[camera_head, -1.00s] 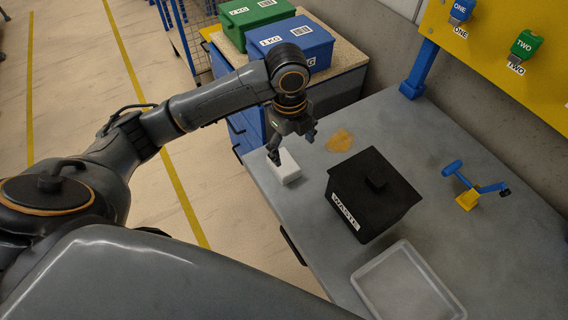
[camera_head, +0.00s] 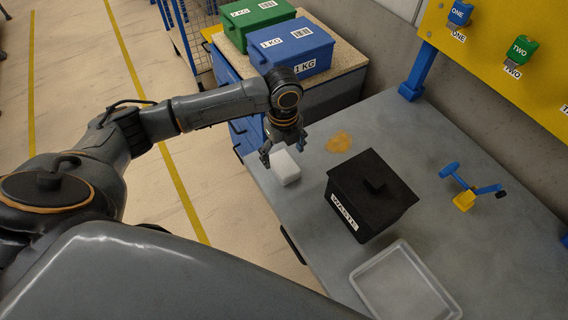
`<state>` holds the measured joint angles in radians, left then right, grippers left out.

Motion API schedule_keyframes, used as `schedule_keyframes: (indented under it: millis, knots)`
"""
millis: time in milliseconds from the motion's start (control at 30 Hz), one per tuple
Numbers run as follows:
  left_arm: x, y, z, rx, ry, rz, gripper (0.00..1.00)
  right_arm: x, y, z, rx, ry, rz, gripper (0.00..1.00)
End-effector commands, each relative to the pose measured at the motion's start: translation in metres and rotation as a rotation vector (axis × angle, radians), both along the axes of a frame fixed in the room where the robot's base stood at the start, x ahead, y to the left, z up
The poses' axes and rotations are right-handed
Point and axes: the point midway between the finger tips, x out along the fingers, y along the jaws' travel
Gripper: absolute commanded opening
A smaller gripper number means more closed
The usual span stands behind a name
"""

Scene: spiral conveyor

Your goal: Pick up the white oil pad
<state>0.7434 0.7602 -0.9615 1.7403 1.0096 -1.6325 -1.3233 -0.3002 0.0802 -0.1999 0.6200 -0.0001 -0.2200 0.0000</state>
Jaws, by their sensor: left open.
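The white oil pad (camera_head: 286,169) is a small white block on the grey table, near its left edge. My left gripper (camera_head: 283,157) points down at the pad, with its fingers apart at the pad's far end. The fingers look to be above or just around that end; I cannot tell whether they touch it. My right gripper is not in view.
A black lidded WASTE bin (camera_head: 369,196) stands right of the pad. An orange-brown spill (camera_head: 339,142) lies behind it. A clear tray (camera_head: 405,283) is at the front, and a blue and yellow tool (camera_head: 467,190) at the right. Blue (camera_head: 291,46) and green boxes stand behind.

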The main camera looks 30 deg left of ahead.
Motion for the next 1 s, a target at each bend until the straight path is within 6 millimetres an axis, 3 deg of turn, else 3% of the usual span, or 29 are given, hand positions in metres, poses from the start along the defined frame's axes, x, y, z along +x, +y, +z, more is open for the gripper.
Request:
schedule_keyframes:
  millis: [100, 233, 533, 800, 1000]
  knots:
    - [-0.004, -0.004, -0.016, 0.000, 0.006, 0.000, 0.83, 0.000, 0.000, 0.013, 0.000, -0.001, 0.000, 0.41]
    - [-0.004, -0.003, -0.034, 0.001, 0.003, 0.002, 0.83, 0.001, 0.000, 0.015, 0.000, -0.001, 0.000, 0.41]
    - [-0.003, -0.003, -0.041, 0.000, 0.000, 0.000, 0.83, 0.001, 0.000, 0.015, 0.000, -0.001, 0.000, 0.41]
    - [-0.003, -0.003, -0.041, 0.000, 0.000, 0.000, 0.30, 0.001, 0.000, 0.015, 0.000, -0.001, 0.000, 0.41]
    - [-0.003, -0.003, -0.041, 0.000, 0.000, 0.000, 0.29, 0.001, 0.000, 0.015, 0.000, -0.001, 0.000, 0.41]
